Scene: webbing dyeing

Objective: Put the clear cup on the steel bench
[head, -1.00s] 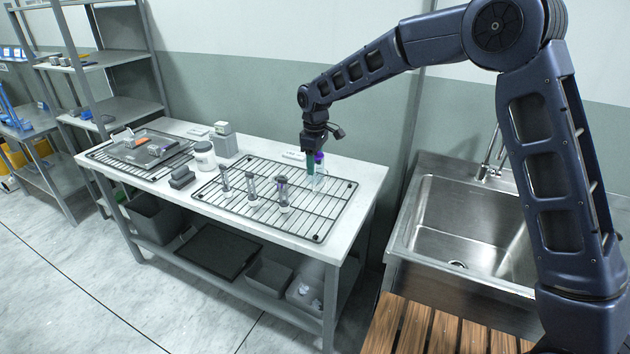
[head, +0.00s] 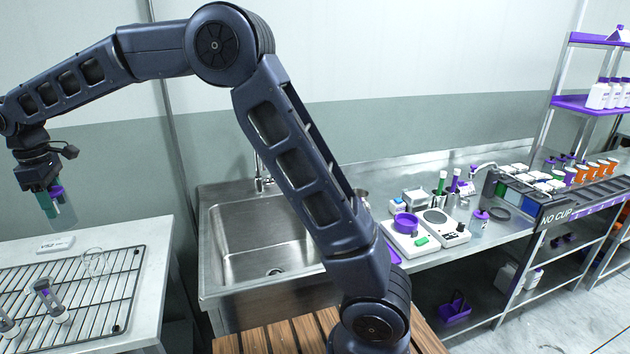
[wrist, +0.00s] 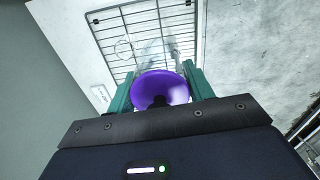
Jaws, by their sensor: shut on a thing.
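My gripper (head: 55,207) is shut on the clear cup (head: 67,214), with its green fingers on either side. The cup has a purple part, which fills the space between the fingers in the wrist view (wrist: 162,90). The cup's clear wall is faint beyond it. The gripper holds the cup in the air above the white table at the left. The steel bench (head: 500,236) runs along the wall to the right of the sink, far from the gripper.
The wire rack (head: 98,305) below holds small cylinders (head: 46,297) and a clear ring-shaped item (head: 95,262). The sink (head: 262,235) lies between table and bench. The bench bears scales (head: 442,229), a purple dish (head: 406,222), bottles and a cup rack (head: 570,205).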

